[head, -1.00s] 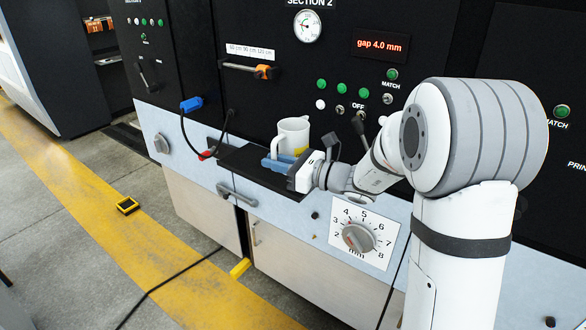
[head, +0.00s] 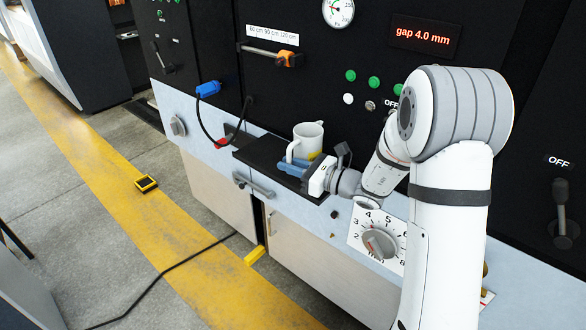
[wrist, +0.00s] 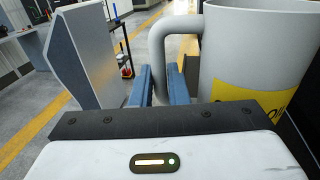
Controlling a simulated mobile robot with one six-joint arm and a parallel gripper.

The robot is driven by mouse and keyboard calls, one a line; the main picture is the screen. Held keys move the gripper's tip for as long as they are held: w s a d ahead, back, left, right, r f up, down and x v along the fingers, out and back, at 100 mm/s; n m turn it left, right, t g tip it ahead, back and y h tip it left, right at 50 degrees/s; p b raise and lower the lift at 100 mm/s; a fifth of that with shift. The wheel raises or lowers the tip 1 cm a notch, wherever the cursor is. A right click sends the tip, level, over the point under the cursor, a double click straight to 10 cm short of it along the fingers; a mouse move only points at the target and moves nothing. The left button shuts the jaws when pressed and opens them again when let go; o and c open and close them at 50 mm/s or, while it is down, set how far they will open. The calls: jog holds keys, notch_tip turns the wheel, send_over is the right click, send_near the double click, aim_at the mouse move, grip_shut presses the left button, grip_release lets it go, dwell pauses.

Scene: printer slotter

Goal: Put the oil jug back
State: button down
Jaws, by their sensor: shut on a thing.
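The oil jug (head: 309,139) is a light grey jug with a handle and a yellow label low on its side. It stands upright at the black shelf (head: 262,157) on the machine front. My gripper (head: 290,167) is at the jug's left front side, its blue fingers low by the handle. In the wrist view the jug (wrist: 262,50) fills the right side, and the fingers (wrist: 158,88) are shut on its handle. I cannot tell whether the jug's base touches the shelf; my gripper hides part of it.
A dial (head: 379,243) is on the front below my arm. A blue plug (head: 208,89) with a black cable is left of the shelf, and a grey handle (head: 252,186) sticks out below. A black cable (head: 165,280) lies on the floor. A yellow-black box (head: 146,184) lies on the yellow stripe.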

jog(key=shift+w+f, duration=0.1)
jog(key=shift+f, duration=0.8)
jog(key=shift+f, duration=0.15)
jog(key=c, duration=1.4)
grip_release()
